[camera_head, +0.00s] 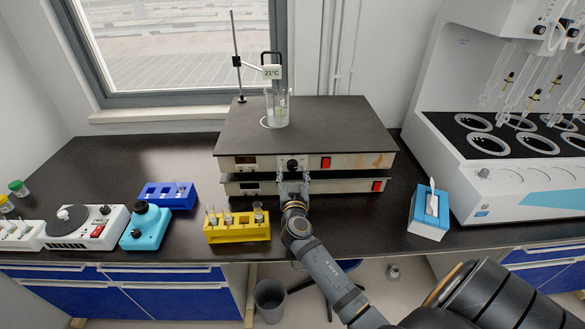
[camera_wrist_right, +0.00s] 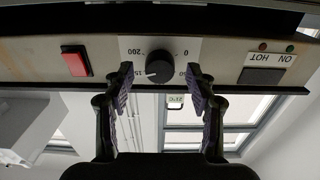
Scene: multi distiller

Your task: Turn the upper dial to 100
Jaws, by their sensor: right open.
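The upper dial (camera_head: 292,164) is a black knob on the front of the upper hotplate (camera_head: 345,135). In the right wrist view, which is upside down, the dial (camera_wrist_right: 160,67) sits on a grey scale plate with numbers such as 0, 150 and 200. Its pale mark lies toward the 150 side. My right gripper (camera_head: 291,184) is at the hotplate front. In the wrist view its open fingers (camera_wrist_right: 160,78) stand on either side of the knob, with gaps showing; depth to the knob is hard to judge. My left gripper is not in view.
A lower hotplate (camera_head: 343,187) sits directly under the upper one. A red switch (camera_wrist_right: 76,61) is near the dial.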

